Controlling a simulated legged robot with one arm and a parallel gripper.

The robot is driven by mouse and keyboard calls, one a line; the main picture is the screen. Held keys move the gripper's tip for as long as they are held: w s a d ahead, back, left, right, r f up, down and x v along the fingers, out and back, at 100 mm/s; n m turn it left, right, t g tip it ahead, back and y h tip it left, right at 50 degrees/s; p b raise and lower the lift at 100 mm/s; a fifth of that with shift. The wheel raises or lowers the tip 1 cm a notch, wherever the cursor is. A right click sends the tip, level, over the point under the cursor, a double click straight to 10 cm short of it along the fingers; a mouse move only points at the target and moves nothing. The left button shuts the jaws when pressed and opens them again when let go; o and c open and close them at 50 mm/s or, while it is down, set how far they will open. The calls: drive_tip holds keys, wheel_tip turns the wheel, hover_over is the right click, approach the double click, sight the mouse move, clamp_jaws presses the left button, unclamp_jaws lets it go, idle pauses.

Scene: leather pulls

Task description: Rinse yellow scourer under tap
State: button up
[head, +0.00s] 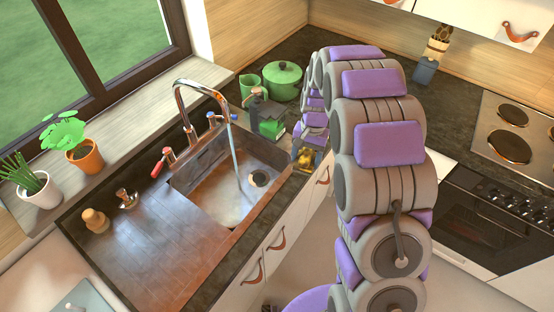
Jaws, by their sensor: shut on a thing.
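The yellow scourer (306,159) shows as a small yellow patch at my gripper (310,153), to the right of the sink by the counter's front edge. My gripper is shut on the scourer, and the fingers and arm partly hide it. The steel sink (205,196) has a curved metal tap (189,82) behind it. A bluish stream of water (235,155) runs from the tap into the basin, left of my gripper. The scourer is apart from the stream. The tap has a red-tipped handle (160,163) and a blue-tipped handle (217,119).
A dark soap dispenser (256,103) and a green sponge (272,129) stand at the sink's back right, close to my gripper. A green mug (249,86) and lidded green pot (283,78) are behind. The drainboard (150,240) at left is mostly clear.

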drive_tip(key=shift+s+a+m+y, duration=0.2)
drive_tip(key=shift+a+m+y, duration=0.1)
drive_tip(key=shift+a+m, duration=0.3)
drive_tip(key=shift+s+a+f+m+y+p, duration=0.15)
drive_tip(key=shift+m+y+p, duration=0.15)
drive_tip(key=shift+m+p, duration=0.25)
drive_tip(key=m+y, duration=0.1)
drive_tip(key=m, duration=0.1)
drive_tip(key=m+y+p, duration=0.1)
drive_tip(key=m, duration=0.1)
drive_tip(key=shift+a+g, duration=0.3)
drive_tip(key=shift+a, duration=0.1)
drive_tip(key=w+a+f+m+t+y+p, duration=0.1)
drive_tip(key=w+a+m+t+y, duration=0.1)
drive_tip(key=a+m, duration=0.4)
drive_tip(key=w+a+f+m+t+y, duration=0.1)
drive_tip(key=w+a+m+t, duration=0.3)
drive_tip(key=a, duration=0.7)
drive_tip(key=shift+w+f+m+t+y+p, duration=0.35)
drive_tip(key=shift+w+m+y, duration=0.25)
drive_tip(key=shift+m, duration=0.25)
